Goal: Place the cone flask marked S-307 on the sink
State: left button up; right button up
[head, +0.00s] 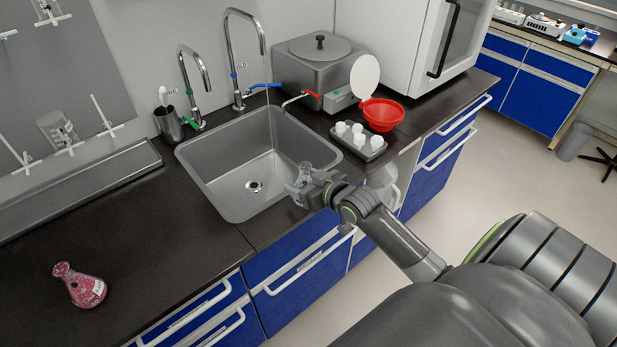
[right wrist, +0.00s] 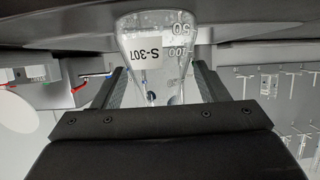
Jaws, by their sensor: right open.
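The clear cone flask marked S-307 (right wrist: 153,58) is between the two fingers of my right gripper (right wrist: 158,80) in the right wrist view. Its label reads upside down, and its wide base is at the top of that picture by a dark surface. In the head view, the flask (head: 303,176) is small at the front right rim of the grey sink (head: 222,160). My right gripper (head: 308,189) is there with its jaws open around the flask. I cannot tell whether the flask's base rests on the rim. My left gripper is not in view.
Two taps (head: 248,60) rise behind the sink. The counter's middle is clear.

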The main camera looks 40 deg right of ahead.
jog(key=a+v, duration=0.1)
jog(key=v, duration=1.1)
jog(key=shift+d+r, duration=0.2)
jog(key=shift+d, duration=0.25)
jog(key=s+d+f+m+g+h, duration=0.1)
jog(key=s+d+f+g, duration=0.15)
jog(key=f, duration=0.75)
jog(key=s+d+f+m+g+h, duration=0.1)
jog(key=s+d+f, duration=0.2)
jog(key=f, duration=0.7)
jog(key=s+d+f+m+g+h, duration=0.1)
jog(key=s+d+f+g+h, duration=0.15)
jog(key=f, duration=0.65)
jog(key=s+a+f+g, duration=0.2)
jog(key=s+a+f, duration=0.2)
jog(key=s+f, duration=0.3)
jog(key=s+a+f+n+g+y, duration=0.1)
jog(key=s+a+f+g, duration=0.1)
jog(key=s+a+f, duration=0.2)
jog(key=s+a+f+g+y, duration=0.1)
jog(key=s+a+f, duration=0.3)
jog(key=s+f, duration=0.6)
jog(key=s+g, duration=0.1)
jog(key=s, duration=0.4)
jog(key=shift+a+f, duration=0.25)
jog(key=shift+a, duration=0.15)
jog(key=shift+s, duration=0.15)
jog(key=shift+c, duration=0.4)
